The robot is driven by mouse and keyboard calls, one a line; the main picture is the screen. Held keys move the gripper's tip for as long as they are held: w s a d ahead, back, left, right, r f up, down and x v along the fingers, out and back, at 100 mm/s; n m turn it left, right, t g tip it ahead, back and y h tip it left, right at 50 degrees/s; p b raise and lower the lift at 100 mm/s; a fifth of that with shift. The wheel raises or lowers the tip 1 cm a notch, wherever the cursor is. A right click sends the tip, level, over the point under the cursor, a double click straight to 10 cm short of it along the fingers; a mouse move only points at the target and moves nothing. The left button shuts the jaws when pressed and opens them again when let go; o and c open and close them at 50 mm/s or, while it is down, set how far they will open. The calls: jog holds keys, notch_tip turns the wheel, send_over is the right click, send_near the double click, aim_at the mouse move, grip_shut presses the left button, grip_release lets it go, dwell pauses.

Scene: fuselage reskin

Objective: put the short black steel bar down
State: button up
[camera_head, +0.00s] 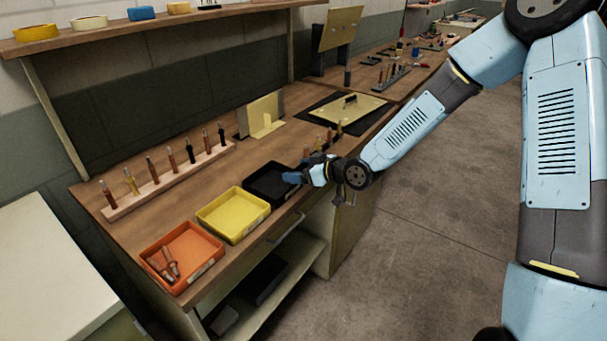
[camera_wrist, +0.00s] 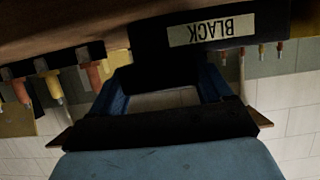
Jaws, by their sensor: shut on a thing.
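My gripper (camera_head: 292,178) is low over the right edge of the black tray (camera_head: 262,194) on the bench. In the wrist view my gripper (camera_wrist: 164,82) has its two blue fingers on either side of a dark block, which looks like the short black steel bar (camera_wrist: 165,68). The bar's outline merges with the dark tray behind it. In the head view the bar is too dark and small to make out. The tray's label, reading BLACK, shows upside down in the wrist view. I cannot tell whether the bar touches the tray.
A yellow tray (camera_head: 233,215) and an orange tray (camera_head: 182,258) with copper-coloured pieces stand left of the black tray. A wooden rack (camera_head: 170,183) of upright tools is behind them. More upright tools (camera_head: 328,139) and a cream panel (camera_head: 349,112) on a dark mat lie beyond.

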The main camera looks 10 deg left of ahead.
aim_at(300, 169)
jog(key=c, duration=0.3)
jog(key=shift+r, duration=0.55)
notch_tip(300, 169, up, 2)
jog(key=shift+r, duration=0.15)
jog(key=s+d+r, duration=0.7)
jog(key=s+r, duration=0.3)
jog(key=s, duration=0.2)
jog(key=w+d+f+m+t+h, duration=0.1)
jog(key=w+d+m+t, duration=0.1)
jog(key=w+d, duration=0.3)
jog(key=w+d+f+m+t+h, duration=0.1)
jog(key=w+d+m+t+h, duration=0.1)
jog(key=w, duration=0.5)
jog(key=w+d+f+m+t+h, duration=0.2)
jog(key=w+d+f+m+h, duration=0.1)
jog(key=w+d+f, duration=0.4)
jog(key=w+d+f+m+t+h, duration=0.25)
jog(key=w+d+f, duration=0.2)
jog(key=d, duration=0.45)
jog(key=w+d+f+m+h, duration=0.1)
jog(key=d+f+m+h, duration=0.3)
jog(key=d+f, duration=0.5)
jog(key=s+f, duration=0.4)
jog(key=f, duration=0.1)
jog(key=s+f, duration=0.1)
jog(key=f, duration=0.1)
jog(key=shift+s+d+f, duration=0.4)
